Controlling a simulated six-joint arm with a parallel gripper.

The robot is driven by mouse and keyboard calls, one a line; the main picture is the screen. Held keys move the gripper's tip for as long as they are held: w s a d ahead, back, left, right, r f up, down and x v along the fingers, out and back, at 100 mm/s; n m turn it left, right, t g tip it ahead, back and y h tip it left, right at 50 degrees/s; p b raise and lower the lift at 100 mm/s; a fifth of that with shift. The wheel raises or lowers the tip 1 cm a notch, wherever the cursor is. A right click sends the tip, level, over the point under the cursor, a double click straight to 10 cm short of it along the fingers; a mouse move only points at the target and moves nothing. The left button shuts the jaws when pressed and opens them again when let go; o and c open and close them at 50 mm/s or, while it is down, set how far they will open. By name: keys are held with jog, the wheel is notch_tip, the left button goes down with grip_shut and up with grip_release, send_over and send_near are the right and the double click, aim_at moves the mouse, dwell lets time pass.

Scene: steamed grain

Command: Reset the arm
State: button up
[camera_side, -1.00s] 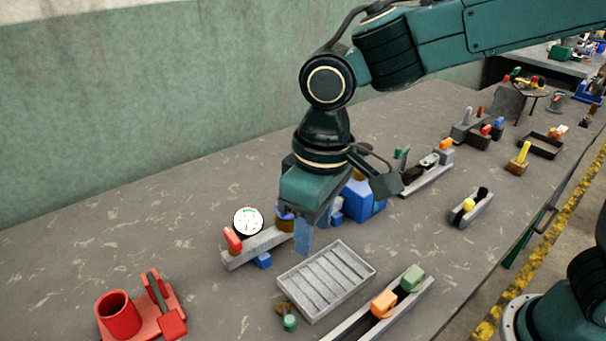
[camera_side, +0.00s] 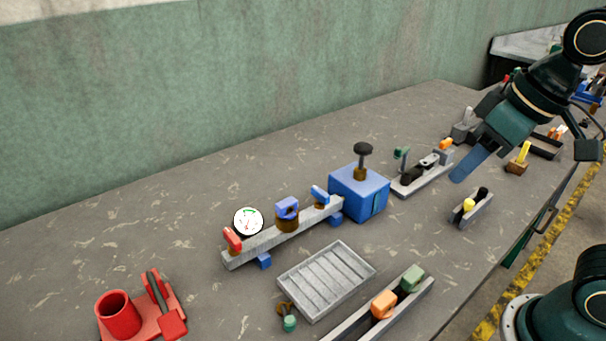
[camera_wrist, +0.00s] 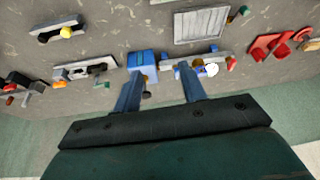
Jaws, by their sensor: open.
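My gripper (camera_side: 468,165) is at the right in the side view, held above the table with its blue fingers pointing down and left. In the wrist view my gripper (camera_wrist: 158,92) shows two blue fingers spread apart with nothing between them at the tips. The fingers are open and empty. The blue box (camera_side: 360,193) with a black knob on top stands left of my gripper, apart from it. It also shows beyond the fingers in the wrist view (camera_wrist: 143,60).
On the table (camera_side: 130,225) stand a grey rail (camera_side: 272,239) with a white gauge (camera_side: 248,221), a slatted grey tray (camera_side: 326,280), a red fixture (camera_side: 121,315), an orange-and-green block rail (camera_side: 397,300) and a yellow-and-black knob fixture (camera_side: 472,207). The green wall (camera_side: 200,110) runs behind.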

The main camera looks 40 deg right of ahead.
jog(key=shift+m+t+h, duration=0.4)
jog(key=shift+m+t, duration=0.1)
jog(key=s+d, duration=0.1)
jog(key=s, duration=0.1)
jog(key=s+d+f, duration=0.1)
jog(key=s+d, duration=0.1)
jog(key=shift+s+d+f, duration=0.1)
jog(key=shift+s+d, duration=0.1)
jog(key=shift+s, duration=0.05)
